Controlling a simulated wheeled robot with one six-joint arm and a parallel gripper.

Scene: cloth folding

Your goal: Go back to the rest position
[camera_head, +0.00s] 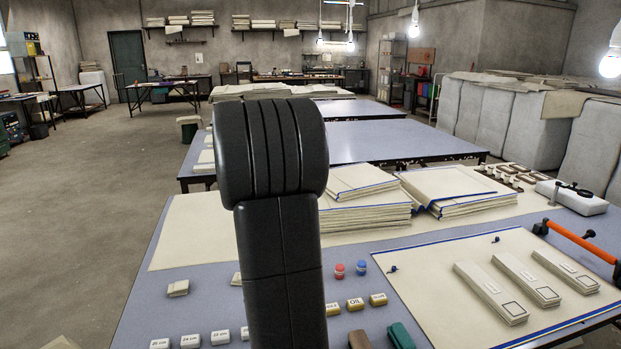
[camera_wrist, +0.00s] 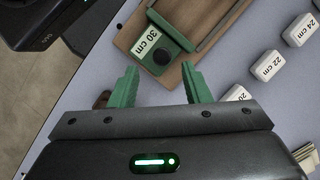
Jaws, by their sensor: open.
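My gripper (camera_wrist: 160,88) shows in the wrist view with its two green fingers spread apart and nothing between them. Just beyond the fingertips is a green block marked "30 cm" (camera_wrist: 161,43), lying on a brown wooden tray (camera_wrist: 198,80). The fingers are apart from the block. In the head view my dark arm stands upright in the middle and hides part of the table behind it; the gripper itself is not visible there.
The blue-grey table (camera_head: 150,318) holds labelled white blocks (camera_head: 191,341), cloth stacks (camera_head: 365,216), a cream cloth with blue edging (camera_head: 440,270), red and blue small items (camera_head: 340,270), and an orange-handled tool (camera_head: 582,241). Open floor (camera_head: 80,200) lies to the left.

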